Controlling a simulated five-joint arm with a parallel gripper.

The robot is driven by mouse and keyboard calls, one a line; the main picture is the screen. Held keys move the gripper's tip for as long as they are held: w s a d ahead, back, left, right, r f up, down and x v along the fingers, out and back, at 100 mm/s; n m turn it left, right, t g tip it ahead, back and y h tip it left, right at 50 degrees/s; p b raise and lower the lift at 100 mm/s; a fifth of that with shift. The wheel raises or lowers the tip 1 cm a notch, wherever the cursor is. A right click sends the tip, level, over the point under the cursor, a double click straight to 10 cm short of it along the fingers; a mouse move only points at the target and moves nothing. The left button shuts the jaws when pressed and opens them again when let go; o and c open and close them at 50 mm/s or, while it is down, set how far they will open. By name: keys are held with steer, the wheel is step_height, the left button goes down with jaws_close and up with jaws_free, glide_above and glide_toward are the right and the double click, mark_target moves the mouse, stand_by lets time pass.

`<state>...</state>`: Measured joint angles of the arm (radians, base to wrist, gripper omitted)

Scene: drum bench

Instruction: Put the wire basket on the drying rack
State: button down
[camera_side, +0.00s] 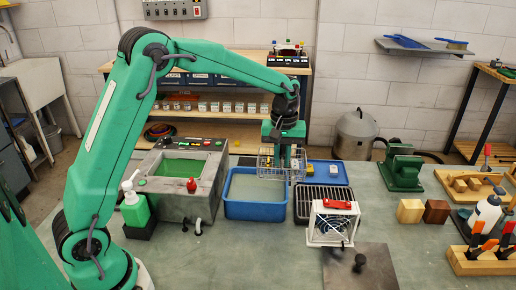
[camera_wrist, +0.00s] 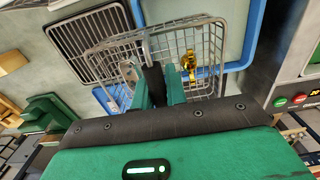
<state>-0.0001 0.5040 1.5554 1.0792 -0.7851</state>
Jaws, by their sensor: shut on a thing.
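The wire basket (camera_side: 268,170) hangs in my gripper (camera_side: 285,158), above the back right part of the blue tub (camera_side: 257,211). My gripper is shut on the basket, apparently at its handle. In the wrist view my fingers (camera_wrist: 163,82) reach into the basket (camera_wrist: 213,62), which holds a gold-coloured part and a grey metal part. The drying rack (camera_side: 318,195), a dark tray with pale bars, lies just right of the tub. It also shows in the wrist view (camera_wrist: 88,42), partly behind the basket's wires. No basket stands on the rack.
A blue tray (camera_side: 338,172) lies behind the rack. A white fan box (camera_side: 331,225) with a red top stands in front of it. The grey machine (camera_side: 180,200) is left of the tub. A green machine (camera_side: 401,170) and two wooden blocks are to the right.

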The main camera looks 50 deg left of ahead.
steer(key=w+d, duration=0.8)
steer(key=d, duration=0.2)
steer(key=shift+w+d+r, duration=0.3)
steer(key=shift+d+r, duration=0.05)
steer(key=shift+r, duration=0.1)
steer(key=shift+f, duration=0.1)
steer(key=shift+f, duration=4.95)
steer(key=c, duration=1.4)
jaws_free()
steer(key=shift+f, duration=0.1)
